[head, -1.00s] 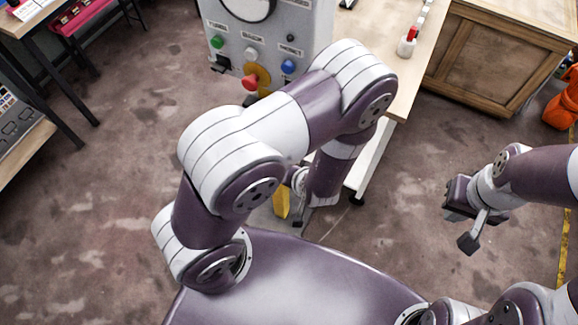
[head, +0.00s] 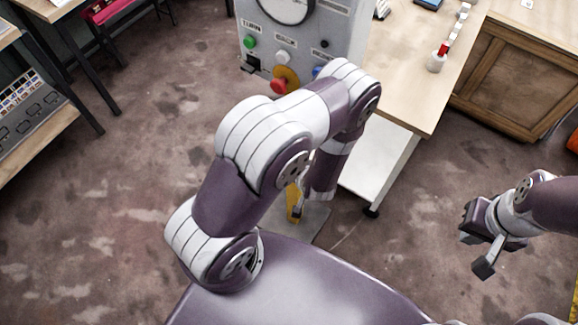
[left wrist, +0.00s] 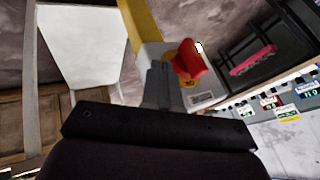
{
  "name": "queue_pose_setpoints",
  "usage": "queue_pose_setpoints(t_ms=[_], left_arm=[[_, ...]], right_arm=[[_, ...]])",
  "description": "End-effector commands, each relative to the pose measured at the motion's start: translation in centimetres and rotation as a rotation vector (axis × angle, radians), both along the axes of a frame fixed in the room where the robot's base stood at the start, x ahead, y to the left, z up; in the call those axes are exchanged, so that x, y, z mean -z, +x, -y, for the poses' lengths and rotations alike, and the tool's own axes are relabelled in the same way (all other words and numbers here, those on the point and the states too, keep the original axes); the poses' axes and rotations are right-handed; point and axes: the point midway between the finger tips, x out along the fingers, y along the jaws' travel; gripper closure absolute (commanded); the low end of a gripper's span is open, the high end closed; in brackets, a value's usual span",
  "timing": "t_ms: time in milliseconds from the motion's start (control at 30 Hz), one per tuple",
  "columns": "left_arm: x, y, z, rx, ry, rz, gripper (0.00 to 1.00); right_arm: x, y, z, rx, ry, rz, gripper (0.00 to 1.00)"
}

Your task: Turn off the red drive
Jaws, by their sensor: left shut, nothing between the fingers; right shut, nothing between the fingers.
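The red knob (head: 279,87) sits on a yellow plate (head: 288,76) low on the grey control panel (head: 310,45) in the head view. It also shows in the left wrist view (left wrist: 188,60), just right of my left gripper's fingertips. My left gripper (left wrist: 158,72) is shut and empty there; I cannot tell whether it touches the knob. In the head view my left arm stands in front of the panel's lower part and largely hides this gripper. My right gripper (head: 484,262) is shut and empty, over the floor at the right.
A green button (head: 250,41), a white button (head: 282,58) and a partly hidden blue button (head: 317,71) are near the knob. A wooden table (head: 430,95) stands right of the panel. A wooden cabinet (head: 515,85) is behind it.

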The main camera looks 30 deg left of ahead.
Motion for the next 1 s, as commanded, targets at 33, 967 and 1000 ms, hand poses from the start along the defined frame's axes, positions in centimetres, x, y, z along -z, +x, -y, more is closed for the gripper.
queue_pose_setpoints(t_ms=[33, 967, 1000], left_arm=[[-0.5, 0.0, -0.9, -0.006, -0.001, 0.001, 1.00], [-0.5, 0.2, -3.3, -0.002, -0.054, -0.003, 1.00], [-0.5, 0.3, -3.4, -0.002, -0.060, -0.003, 1.00]], right_arm=[[-0.6, 0.0, 0.0, 0.000, 0.000, 0.001, 1.00], [-1.2, 0.0, 0.0, 0.000, 0.000, 0.001, 1.00], [-1.2, 0.0, 0.0, 0.000, 0.000, 0.001, 1.00]])
